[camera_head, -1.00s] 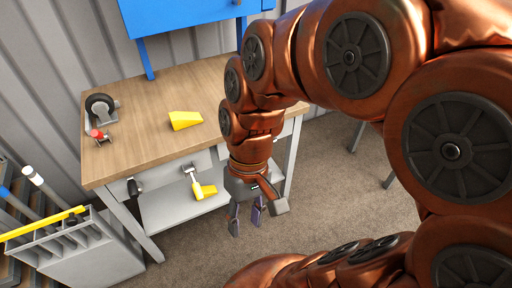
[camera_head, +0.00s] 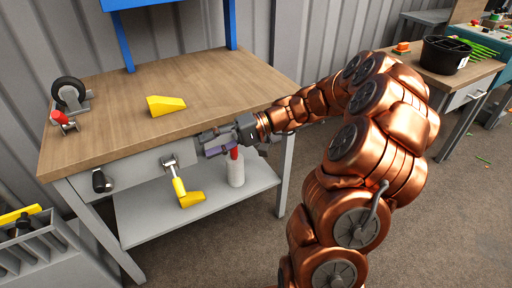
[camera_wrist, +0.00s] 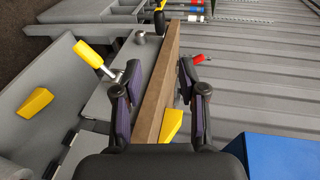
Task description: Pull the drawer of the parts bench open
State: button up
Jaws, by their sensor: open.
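A wood-topped bench (camera_head: 110,123) stands at left in the head view. Its grey front panel (camera_head: 133,170) carries a black handle (camera_head: 101,181) at the left. A metal fitting with a yellow grip (camera_head: 178,187) sits on the front further right. The fitting also shows in the wrist view (camera_wrist: 90,55), left of the fingers. I cannot tell exactly where the drawer's edges run. My gripper (camera_head: 206,144) is open and empty at the bench's front edge, right of the fitting. In the wrist view its fingers (camera_wrist: 158,75) stand on either side of the wooden edge, with no clear contact.
A yellow wedge (camera_head: 166,105) and a black wheel (camera_head: 69,94) are on the bench top. A white bottle (camera_head: 236,170) stands on the lower shelf (camera_head: 140,217). A grey rack (camera_head: 35,250) is at front left. Another bench (camera_head: 463,92) with a black bin (camera_head: 445,55) is at right.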

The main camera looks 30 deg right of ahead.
jog(key=w+d+f+m+t+h+b, duration=0.1)
jog(key=d+f+m+t+b, duration=0.15)
jog(key=d+f+t, duration=0.4)
jog(key=w+d+f+m+t+b, duration=0.1)
jog(key=w+d+f+b, duration=0.15)
jog(key=d, duration=0.75)
jog(key=w+d+f+m+t+h+b, duration=0.1)
jog(key=d+f+m+t+b, duration=0.15)
jog(key=d+f+t, duration=0.4)
jog(key=w+a+r+g, duration=0.1)
jog(key=w+a+r+g+b, duration=0.1)
jog(key=w, duration=0.1)
jog(key=w+a+r+g, duration=0.1)
jog(key=w, duration=0.1)
jog(key=shift+w+a, duration=0.1)
jog(key=shift+a, duration=0.1)
grip_shut()
